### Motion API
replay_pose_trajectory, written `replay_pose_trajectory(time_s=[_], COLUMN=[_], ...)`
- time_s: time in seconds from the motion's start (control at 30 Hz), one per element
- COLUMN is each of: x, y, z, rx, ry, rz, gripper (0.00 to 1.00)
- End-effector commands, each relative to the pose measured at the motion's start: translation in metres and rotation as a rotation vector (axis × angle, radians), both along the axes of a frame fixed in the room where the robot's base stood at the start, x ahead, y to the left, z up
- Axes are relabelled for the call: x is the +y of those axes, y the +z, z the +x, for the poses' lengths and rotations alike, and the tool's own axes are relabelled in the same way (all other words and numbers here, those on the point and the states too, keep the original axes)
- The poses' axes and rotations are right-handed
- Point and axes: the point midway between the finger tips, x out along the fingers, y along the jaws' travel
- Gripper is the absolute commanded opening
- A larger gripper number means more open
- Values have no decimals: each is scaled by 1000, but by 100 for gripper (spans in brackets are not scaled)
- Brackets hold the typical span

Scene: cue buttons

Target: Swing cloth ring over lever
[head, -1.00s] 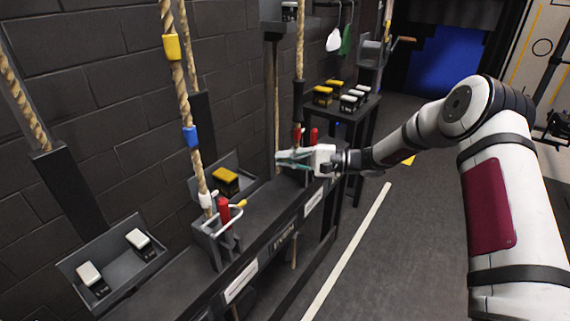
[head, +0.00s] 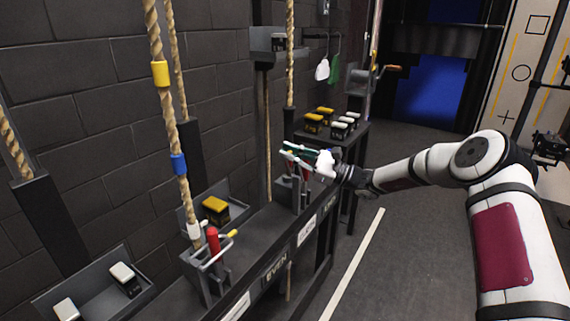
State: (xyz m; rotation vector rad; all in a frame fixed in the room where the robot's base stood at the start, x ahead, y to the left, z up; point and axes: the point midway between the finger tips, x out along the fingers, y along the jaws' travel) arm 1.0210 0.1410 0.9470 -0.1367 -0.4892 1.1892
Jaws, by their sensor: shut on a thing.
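My gripper (head: 298,155) is at the far rope lock (head: 285,190) on the dark rail, by its red levers (head: 307,173). Its teal fingers are in front of the upper part of the levers and partly hide them. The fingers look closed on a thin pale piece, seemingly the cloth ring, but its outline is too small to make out. I cannot tell whether it is around a lever or beside it. The near rope lock has a red lever (head: 213,241) standing upright, with a white loop with a yellow end (head: 221,248) beside it.
Ropes (head: 168,100) rise through the locks along the dark brick wall. More buttons (head: 215,208) sit in trays by the wall. Open floor (head: 395,260) is on the right.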

Motion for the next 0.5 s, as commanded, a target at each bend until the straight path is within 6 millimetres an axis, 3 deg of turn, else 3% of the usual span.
replay_pose_trajectory(time_s=[0.5], x=[-34], y=[4], z=[44], rx=[396], ry=[-4], rz=[285], gripper=[0])
